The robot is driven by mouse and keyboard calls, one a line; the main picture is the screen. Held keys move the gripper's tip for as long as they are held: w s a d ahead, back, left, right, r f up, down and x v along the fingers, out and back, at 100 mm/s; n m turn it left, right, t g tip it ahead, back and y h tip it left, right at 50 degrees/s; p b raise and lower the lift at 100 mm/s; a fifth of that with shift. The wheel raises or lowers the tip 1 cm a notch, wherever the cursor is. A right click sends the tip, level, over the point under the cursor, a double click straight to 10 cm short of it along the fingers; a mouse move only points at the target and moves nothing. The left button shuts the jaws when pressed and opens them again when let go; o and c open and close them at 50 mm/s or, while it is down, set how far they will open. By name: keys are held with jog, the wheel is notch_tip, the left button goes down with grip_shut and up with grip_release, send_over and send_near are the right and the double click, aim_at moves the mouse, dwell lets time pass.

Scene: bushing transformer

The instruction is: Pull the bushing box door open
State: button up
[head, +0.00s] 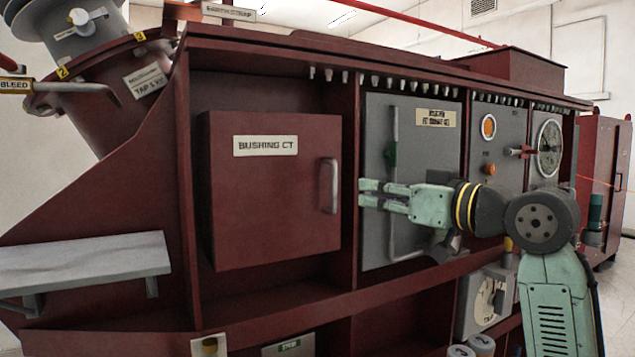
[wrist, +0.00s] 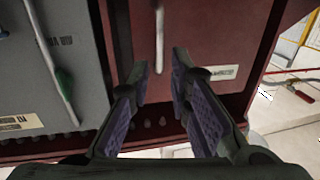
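The bushing box door (head: 275,195) is a dark red panel labelled "BUSHING CT", and it looks closed. Its grey vertical handle (head: 329,186) is on the door's right side. In the wrist view the handle (wrist: 159,50) shows just beyond the gap between my fingertips. My gripper (head: 362,193) is open and empty, pointing left, to the right of the handle in the head view. The fingers (wrist: 165,72) are apart with nothing between them. I see no contact with the handle.
A grey cabinet door (head: 427,125) with a long handle stands right of the red box, behind my gripper. A grey step (head: 85,262) juts out at lower left. A red ledge (head: 330,312) runs below. Gauges and a dial (head: 549,147) are farther right.

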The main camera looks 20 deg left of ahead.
aim_at(336, 186)
jog(key=p+x, duration=0.3)
jog(key=x, duration=0.7)
jog(key=shift+w+a, duration=0.15)
jog(key=shift+a, duration=0.2)
grip_shut()
dwell(0.3)
